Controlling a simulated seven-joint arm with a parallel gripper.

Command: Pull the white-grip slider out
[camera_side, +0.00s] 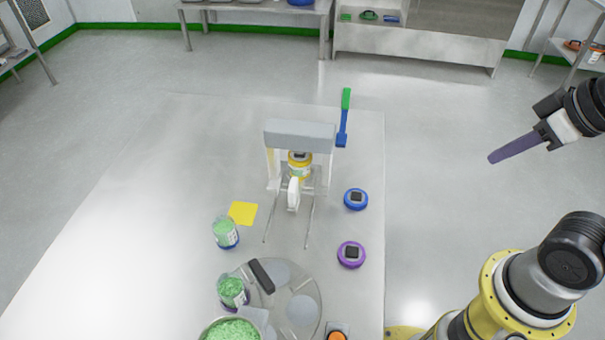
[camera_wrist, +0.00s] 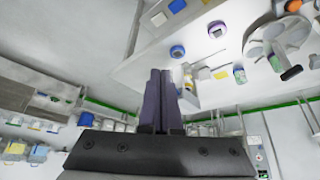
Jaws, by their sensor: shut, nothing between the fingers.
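The white-grip slider (camera_side: 293,194) shows in the side view at the front of a small station with a grey top block (camera_side: 299,135). Two thin rails (camera_side: 310,222) run from the station toward the table's front. A jar with a yellow band (camera_side: 299,170) is under the block, just behind the white grip. My gripper (camera_side: 491,160) has purple fingers and is off the table's right side, well apart from the slider. In the wrist view my gripper (camera_wrist: 160,72) is shut and empty. Its fingers partly hide the station there.
Blue (camera_side: 356,199) and purple (camera_side: 351,254) round pucks stand right of the rails. A green-and-blue tool (camera_side: 344,118) lies behind them. A yellow square (camera_side: 243,213), a green-filled jar (camera_side: 226,232) and a round clear plate (camera_side: 309,290) are left and in front.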

